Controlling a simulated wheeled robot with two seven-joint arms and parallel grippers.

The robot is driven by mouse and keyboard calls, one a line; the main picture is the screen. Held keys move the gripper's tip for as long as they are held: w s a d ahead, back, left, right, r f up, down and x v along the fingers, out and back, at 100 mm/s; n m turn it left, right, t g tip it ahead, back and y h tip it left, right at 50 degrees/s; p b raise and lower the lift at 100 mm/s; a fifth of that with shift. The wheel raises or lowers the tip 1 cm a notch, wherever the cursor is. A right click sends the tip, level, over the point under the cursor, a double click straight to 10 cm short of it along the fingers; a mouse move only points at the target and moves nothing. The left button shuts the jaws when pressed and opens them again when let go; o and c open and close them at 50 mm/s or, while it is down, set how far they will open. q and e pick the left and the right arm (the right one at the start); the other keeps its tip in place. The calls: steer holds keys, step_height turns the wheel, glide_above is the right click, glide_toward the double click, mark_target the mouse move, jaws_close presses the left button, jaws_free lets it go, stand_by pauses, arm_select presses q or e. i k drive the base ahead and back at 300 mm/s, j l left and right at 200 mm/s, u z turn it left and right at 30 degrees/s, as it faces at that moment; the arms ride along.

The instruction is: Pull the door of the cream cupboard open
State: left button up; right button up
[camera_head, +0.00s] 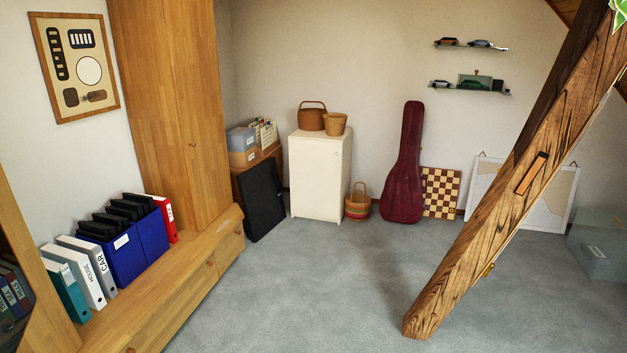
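The cream cupboard (316,176) stands against the far wall, a little left of the middle of the view. Its front faces me and its door looks shut. A small dark spot, perhaps a knob or lock, shows near the upper right edge of the front, too small to tell. Two baskets (312,118) (335,124) stand on its top. Neither of my grippers shows in the view, and the cupboard is well away across the floor.
A thick slanted timber brace (500,200) crosses the right side down to the carpet. A striped basket (358,205) and a dark red guitar case (404,170) stand right of the cupboard; a black flat case (262,200) leans at its left. The grey carpet (310,280) between is clear.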

mark_target(315, 165)
steer(key=i+l+z, duration=0.15)
steer(key=i, duration=0.35)
steer(key=i+l+z, duration=0.1)
steer(key=i, duration=0.45)
steer(key=i+u, duration=0.25)
steer(key=i, duration=0.6)
steer(key=i+l+u, duration=0.2)
steer(key=i, duration=0.65)
steer(key=i+z, duration=0.15)
steer(key=i, duration=0.75)
steer(key=i+j+z, duration=0.15)
steer(key=i, duration=0.75)
